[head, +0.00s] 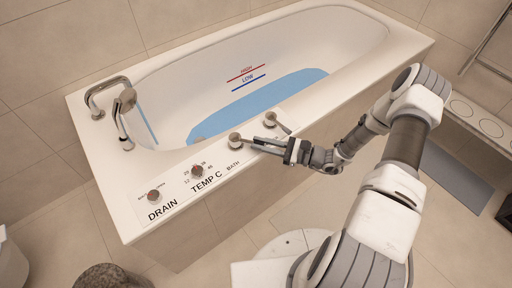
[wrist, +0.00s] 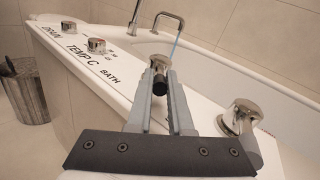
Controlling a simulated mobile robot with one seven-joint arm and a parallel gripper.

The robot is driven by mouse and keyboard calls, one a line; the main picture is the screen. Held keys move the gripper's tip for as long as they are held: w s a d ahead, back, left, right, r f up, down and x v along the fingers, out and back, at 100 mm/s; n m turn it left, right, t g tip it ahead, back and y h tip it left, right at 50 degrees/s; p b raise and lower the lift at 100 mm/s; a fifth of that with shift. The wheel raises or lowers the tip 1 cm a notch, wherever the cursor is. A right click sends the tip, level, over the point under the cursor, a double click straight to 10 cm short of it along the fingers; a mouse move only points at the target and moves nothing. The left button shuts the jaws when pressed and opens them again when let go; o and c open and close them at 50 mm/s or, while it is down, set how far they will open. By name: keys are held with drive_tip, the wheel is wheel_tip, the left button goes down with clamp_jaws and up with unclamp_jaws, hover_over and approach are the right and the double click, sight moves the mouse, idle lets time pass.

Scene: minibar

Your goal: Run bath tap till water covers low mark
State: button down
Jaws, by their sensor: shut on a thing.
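The white bathtub (head: 105,135) holds blue water (head: 250,108) at its bottom. The blue LOW mark (head: 249,83) is on the inner wall, with the red HIGH mark (head: 246,73) above it; the water's edge appears just below the LOW line. A thin blue stream (head: 147,124) falls from the spout, and it also shows in the wrist view (wrist: 178,38). My gripper (head: 257,141) is shut on the dark handle (wrist: 160,84) of the BATH tap (head: 235,139). In the wrist view, my gripper (wrist: 160,76) has a finger on each side of that handle.
The DRAIN knob (head: 153,196) and TEMP C knob (head: 197,171) sit left along the rim. Another metal tap (head: 270,119) is close on the right, and it looms beside my gripper in the wrist view (wrist: 240,119). Hand-shower fittings (head: 124,103) stand at the far left.

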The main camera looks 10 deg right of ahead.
drive_tip(key=shift+w+g, duration=0.15)
drive_tip(key=shift+g, duration=0.15)
drive_tip(key=c, duration=0.8)
unclamp_jaws()
drive_tip(key=shift+c, duration=0.2)
drive_tip(key=p+v, duration=0.2)
drive_tip(key=v, duration=1.5)
drive_tip(key=shift+d+f, duration=0.2)
drive_tip(key=shift+d, duration=0.05)
